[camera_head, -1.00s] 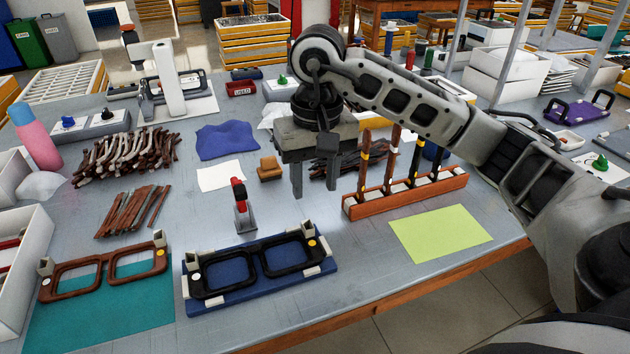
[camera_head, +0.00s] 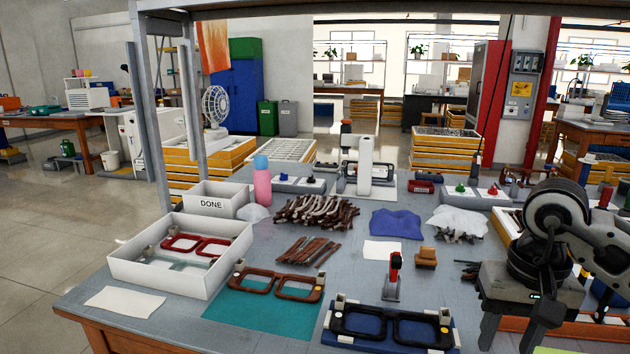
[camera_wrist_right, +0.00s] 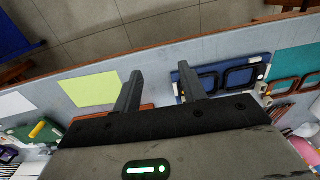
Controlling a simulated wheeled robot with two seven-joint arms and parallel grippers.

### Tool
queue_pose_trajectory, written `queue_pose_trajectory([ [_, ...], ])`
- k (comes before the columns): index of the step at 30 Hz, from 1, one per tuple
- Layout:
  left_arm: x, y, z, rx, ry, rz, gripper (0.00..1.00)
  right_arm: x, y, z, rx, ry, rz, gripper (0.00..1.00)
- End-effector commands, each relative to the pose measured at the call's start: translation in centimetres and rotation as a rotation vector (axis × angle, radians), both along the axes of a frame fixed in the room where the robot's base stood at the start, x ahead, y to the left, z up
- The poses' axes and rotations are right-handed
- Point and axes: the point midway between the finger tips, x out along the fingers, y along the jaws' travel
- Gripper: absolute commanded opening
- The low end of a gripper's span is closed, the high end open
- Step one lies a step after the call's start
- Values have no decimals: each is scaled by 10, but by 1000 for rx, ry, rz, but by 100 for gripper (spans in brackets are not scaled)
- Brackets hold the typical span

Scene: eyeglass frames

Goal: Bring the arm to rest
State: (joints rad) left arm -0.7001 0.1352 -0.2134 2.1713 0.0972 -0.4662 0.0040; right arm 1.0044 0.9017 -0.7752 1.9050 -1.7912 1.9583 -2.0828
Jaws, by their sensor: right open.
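My right gripper (camera_head: 512,325) is at the right of the head view, pointing down above the workbench (camera_head: 180,325). Its two fingers are apart with nothing between them. In the right wrist view the open gripper (camera_wrist_right: 160,88) hangs over bare grey bench between the yellow-green sheet (camera_wrist_right: 90,89) and the blue fixture (camera_wrist_right: 185,76). Black eyeglass frames (camera_head: 390,329) lie on that fixture, left of my gripper in the head view. Brown frames (camera_head: 278,284) lie across the teal mat (camera_head: 262,318). My left gripper is not in view.
A red-topped clamp tool (camera_head: 393,275) stands upright behind the black frames. A white tray (camera_head: 180,277) holding red frames and a DONE box (camera_head: 213,198) are at the left. Sticks (camera_head: 316,212), a blue cloth (camera_head: 396,224) and a brown block (camera_head: 426,257) lie mid-bench.

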Motion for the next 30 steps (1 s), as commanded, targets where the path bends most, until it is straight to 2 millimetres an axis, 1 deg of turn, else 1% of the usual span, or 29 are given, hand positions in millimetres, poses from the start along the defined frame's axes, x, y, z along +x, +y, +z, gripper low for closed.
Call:
queue_pose_trajectory([
  [1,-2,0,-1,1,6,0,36,-3,13,-7,48,15,-6,42],
  [4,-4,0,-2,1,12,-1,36,-8,33,-15,135,39,-29,42],
  [8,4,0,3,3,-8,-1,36,-17,65,-26,266,90,-72,42],
  [11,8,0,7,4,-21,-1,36,-27,93,-32,388,147,-119,42],
  [14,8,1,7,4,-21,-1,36,-40,126,-34,535,234,-191,42],
  [17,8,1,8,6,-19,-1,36,-58,166,-30,725,379,-309,42],
  [18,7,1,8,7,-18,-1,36,-66,185,-25,819,466,-377,42],
  [20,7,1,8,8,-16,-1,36,-79,214,-10,986,651,-523,42],
  [21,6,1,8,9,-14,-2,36,-83,230,4,1101,809,-647,42],
  [23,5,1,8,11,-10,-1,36,-83,245,27,1261,1094,-863,42],
  [24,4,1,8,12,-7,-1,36,-76,248,40,1348,1306,-1020,42],
  [26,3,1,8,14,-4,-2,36,-60,242,50,1439,1651,-1262,42],
  [27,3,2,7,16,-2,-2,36,-47,232,49,1474,1896,-1424,42],
  [28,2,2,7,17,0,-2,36,-37,222,43,1483,2089,-1544,42],
  [29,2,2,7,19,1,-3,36,-28,211,33,-1428,-2218,1609,42],
  [30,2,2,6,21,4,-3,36,-19,195,14,-1176,-2094,1478,42],
])
